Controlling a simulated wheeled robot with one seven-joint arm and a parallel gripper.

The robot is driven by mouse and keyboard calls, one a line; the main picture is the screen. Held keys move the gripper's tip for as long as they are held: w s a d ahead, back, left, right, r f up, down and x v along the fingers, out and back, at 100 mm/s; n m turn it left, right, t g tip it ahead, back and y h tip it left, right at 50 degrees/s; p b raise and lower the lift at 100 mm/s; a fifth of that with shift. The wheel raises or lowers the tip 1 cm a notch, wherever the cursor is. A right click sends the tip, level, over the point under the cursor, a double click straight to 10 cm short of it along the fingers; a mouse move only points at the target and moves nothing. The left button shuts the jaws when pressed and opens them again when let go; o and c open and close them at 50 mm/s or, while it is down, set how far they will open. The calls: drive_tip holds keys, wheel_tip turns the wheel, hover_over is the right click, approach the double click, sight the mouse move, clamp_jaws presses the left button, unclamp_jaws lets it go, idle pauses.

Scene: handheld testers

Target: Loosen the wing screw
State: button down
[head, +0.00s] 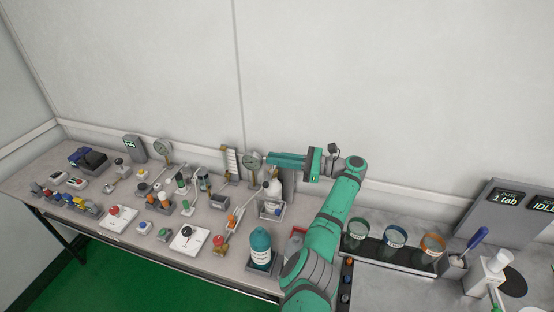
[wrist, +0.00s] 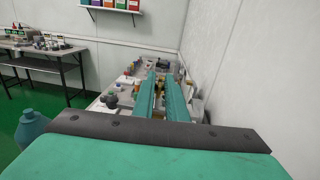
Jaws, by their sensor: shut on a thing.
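My gripper (head: 269,160) reaches left across the back of the bench, near the wall, with its long teal fingers roughly level. In the wrist view the fingers (wrist: 163,76) point away along the bench with a narrow gap between them. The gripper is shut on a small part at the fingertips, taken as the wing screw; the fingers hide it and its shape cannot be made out. A round dial gauge (head: 252,159) stands right at the fingertips in the head view. Whether the fingers touch the gauge cannot be told.
A white bottle (head: 273,188) stands in a holder below the fingers, and a teal-capped bottle (head: 260,245) is nearer the front. An upright scale (head: 232,162) and a second gauge (head: 162,149) stand farther left. Several small switches and knobs crowd the bench. The wall is close behind.

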drive_tip(key=shift+a+f, duration=0.15)
drive_tip(key=shift+f, duration=0.05)
drive_tip(key=c, duration=2)
unclamp_jaws()
drive_tip(key=shift+r, duration=0.1)
drive_tip(key=shift+d, duration=0.4)
drive_tip(key=v, duration=1)
